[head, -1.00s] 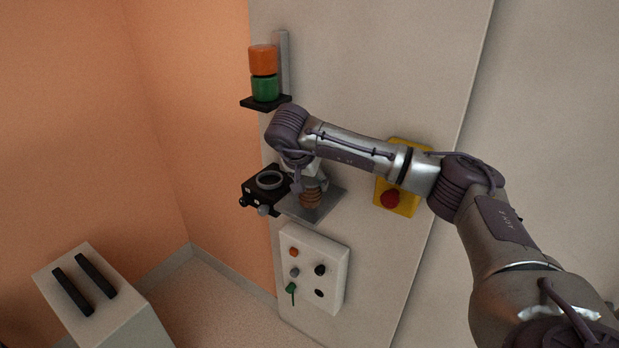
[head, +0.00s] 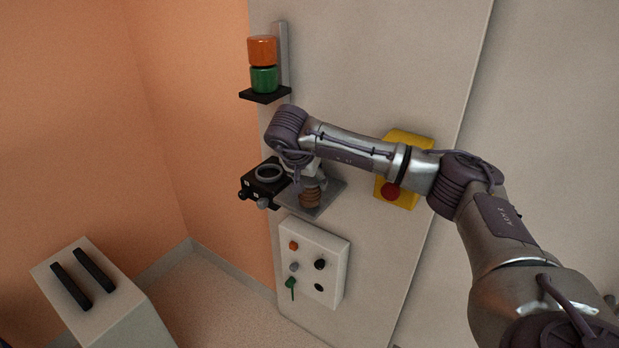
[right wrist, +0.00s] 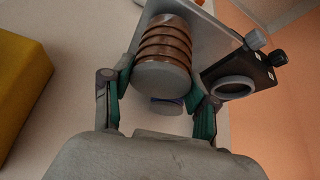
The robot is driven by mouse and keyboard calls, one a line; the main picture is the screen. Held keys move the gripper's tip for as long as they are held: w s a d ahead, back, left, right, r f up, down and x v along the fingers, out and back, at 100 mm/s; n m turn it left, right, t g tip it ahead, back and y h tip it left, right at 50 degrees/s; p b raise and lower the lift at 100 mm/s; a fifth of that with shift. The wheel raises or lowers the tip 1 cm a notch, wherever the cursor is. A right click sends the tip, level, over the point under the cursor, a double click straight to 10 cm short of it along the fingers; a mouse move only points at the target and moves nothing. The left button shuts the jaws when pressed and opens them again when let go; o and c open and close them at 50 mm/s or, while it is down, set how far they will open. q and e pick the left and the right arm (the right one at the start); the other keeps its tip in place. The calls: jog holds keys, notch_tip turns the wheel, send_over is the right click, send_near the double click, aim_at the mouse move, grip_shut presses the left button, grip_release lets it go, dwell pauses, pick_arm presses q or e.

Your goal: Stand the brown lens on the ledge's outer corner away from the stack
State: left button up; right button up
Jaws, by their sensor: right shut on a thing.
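The brown lens (head: 312,195) is a ribbed brown cylinder, upright in the head view, in front of the grey ledge (head: 333,192) on the wall panel. In the right wrist view the lens (right wrist: 165,45) shows brown rings and a pale grey end, with the ledge (right wrist: 210,32) behind it. My right gripper (right wrist: 160,85) is shut on the lens, a teal-padded finger on each side. In the head view my right gripper is mostly hidden by the wrist. The stack of an orange and a green lens (head: 263,64) stands on a black shelf above. I cannot tell whether the brown lens touches the ledge.
A black device with a ring (head: 265,180) sits just left of the ledge. A yellow box with a red button (head: 405,150) is to the right. A white button panel (head: 312,262) is below. A pale cabinet with two black slots (head: 105,300) stands lower left.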

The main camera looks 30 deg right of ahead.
jog(key=shift+f, duration=0.35)
dwell(0.6)
jog(key=o, duration=1.3)
jog(key=shift+c, duration=0.2)
jog(key=v, duration=1.2)
